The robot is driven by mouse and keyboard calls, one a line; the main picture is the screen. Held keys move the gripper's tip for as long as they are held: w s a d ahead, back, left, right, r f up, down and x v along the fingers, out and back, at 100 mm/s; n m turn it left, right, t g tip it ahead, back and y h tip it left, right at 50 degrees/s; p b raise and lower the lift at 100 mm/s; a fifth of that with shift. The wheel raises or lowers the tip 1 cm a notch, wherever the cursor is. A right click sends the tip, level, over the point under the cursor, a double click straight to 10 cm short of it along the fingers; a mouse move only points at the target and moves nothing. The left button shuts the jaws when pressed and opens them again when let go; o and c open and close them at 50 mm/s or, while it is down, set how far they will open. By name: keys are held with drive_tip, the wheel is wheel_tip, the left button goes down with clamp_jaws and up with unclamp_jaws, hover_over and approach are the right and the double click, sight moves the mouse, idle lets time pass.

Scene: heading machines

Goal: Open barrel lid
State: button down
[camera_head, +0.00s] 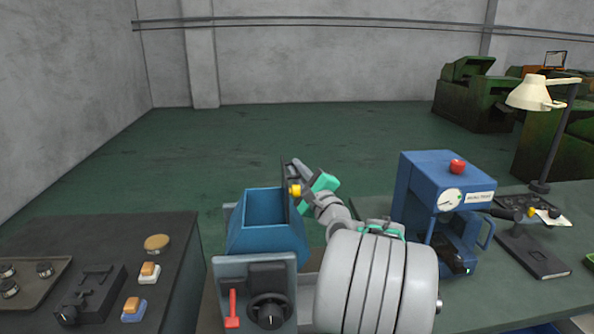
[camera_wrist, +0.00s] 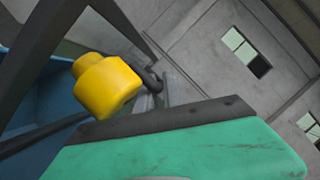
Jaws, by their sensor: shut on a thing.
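The blue barrel (camera_head: 268,243) stands at the middle of the head view, with its mouth open at the top and its blue inside showing. Its dark lid (camera_head: 287,190) stands about upright at the right side of the mouth. A yellow knob (camera_head: 295,190) sits by the lid; it is large in the wrist view (camera_wrist: 107,86). My gripper (camera_head: 301,178), grey with green parts, is at the lid's upper right side, shut on the lid. The exact contact of the fingertips is hidden. Blue barrel wall (camera_wrist: 22,105) shows at the wrist view's left.
A control panel (camera_head: 255,265) with a red lever and black dial fronts the barrel. A blue press (camera_head: 440,180) stands on the right bench. A dark console (camera_head: 110,240) is at left. A lamp (camera_head: 533,93) stands far right. Open green floor lies behind.

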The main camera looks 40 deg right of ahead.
drive_tip(key=m, duration=0.1)
drive_tip(key=s+d+f+m+h, duration=0.1)
drive_tip(key=m, duration=0.1)
drive_tip(key=d+m+h, duration=0.1)
drive_tip(key=m, duration=0.1)
drive_tip(key=shift+s+f+t+p, duration=0.2)
drive_tip(key=shift+f+t+p, duration=0.1)
drive_tip(key=shift+f+p, duration=0.05)
drive_tip(key=c, duration=1.8)
unclamp_jaws()
drive_tip(key=shift+o, duration=0.2)
drive_tip(key=b+v, duration=0.2)
drive_tip(key=v, duration=0.5)
drive_tip(key=shift+s+a+b, duration=0.15)
drive_tip(key=shift+s+b, duration=0.15)
drive_tip(key=shift+b, duration=0.05)
drive_tip(key=shift+f, duration=0.15)
